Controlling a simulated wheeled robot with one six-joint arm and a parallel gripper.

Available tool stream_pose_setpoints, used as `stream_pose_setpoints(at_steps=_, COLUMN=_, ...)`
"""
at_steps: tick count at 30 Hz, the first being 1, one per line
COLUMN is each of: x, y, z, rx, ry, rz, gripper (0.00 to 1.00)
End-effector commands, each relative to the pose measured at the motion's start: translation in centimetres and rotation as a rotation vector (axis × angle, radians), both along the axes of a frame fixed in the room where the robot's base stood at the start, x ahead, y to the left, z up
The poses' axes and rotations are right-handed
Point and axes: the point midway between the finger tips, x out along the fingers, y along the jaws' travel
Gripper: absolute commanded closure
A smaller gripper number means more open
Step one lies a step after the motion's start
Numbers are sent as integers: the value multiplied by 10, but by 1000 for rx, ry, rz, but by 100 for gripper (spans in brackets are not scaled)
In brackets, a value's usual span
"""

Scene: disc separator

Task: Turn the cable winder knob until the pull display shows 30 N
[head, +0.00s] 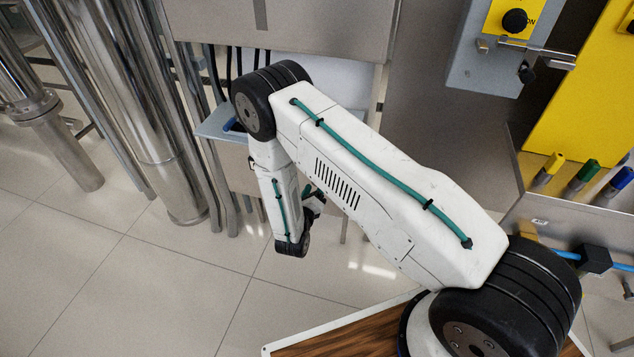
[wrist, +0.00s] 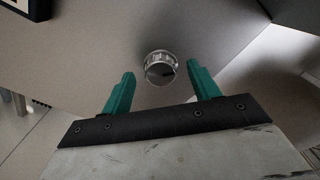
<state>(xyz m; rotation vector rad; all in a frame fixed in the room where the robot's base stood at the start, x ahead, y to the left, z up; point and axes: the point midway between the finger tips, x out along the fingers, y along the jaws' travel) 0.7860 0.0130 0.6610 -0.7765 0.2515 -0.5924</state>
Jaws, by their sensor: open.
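A round metal knob (wrist: 160,68) with a ribbed rim and a dark, shiny face stands on a grey panel in the wrist view. I take it to be the cable winder knob. My gripper (wrist: 161,73) is open, with one green finger to the left of the knob and one to the right. Gaps show between the knob and both fingers, and I cannot tell how far it lies beyond the tips. In the head view my forearm hides the knob and most of the gripper. No readable pull display shows in either view.
A dark box (wrist: 28,8) cuts into the wrist view at upper left. In the head view, steel pipes (head: 140,110) stand at left. A yellow panel (head: 585,90) and several coloured pen-like items (head: 583,175) are at right. Tiled floor (head: 190,275) is clear below.

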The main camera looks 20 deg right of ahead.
Motion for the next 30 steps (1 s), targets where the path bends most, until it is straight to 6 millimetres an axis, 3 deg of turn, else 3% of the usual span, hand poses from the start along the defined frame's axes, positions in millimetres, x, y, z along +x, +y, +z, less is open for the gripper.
stream_pose_setpoints(at_steps=6, x=18, y=-14, z=0, rx=0, ry=-1, rz=-2, gripper=39)
stream_pose_setpoints(at_steps=15, x=21, y=-15, z=0, rx=1, ry=-1, rz=-1, gripper=39)
stream_pose_setpoints(at_steps=20, x=21, y=-15, z=0, rx=1, ry=-1, rz=-1, gripper=81)
stream_pose_setpoints(at_steps=21, x=21, y=-15, z=0, rx=1, ry=-1, rz=-1, gripper=84)
stream_pose_setpoints(at_steps=30, x=20, y=-15, z=0, rx=23, ry=-16, rz=-1, gripper=84)
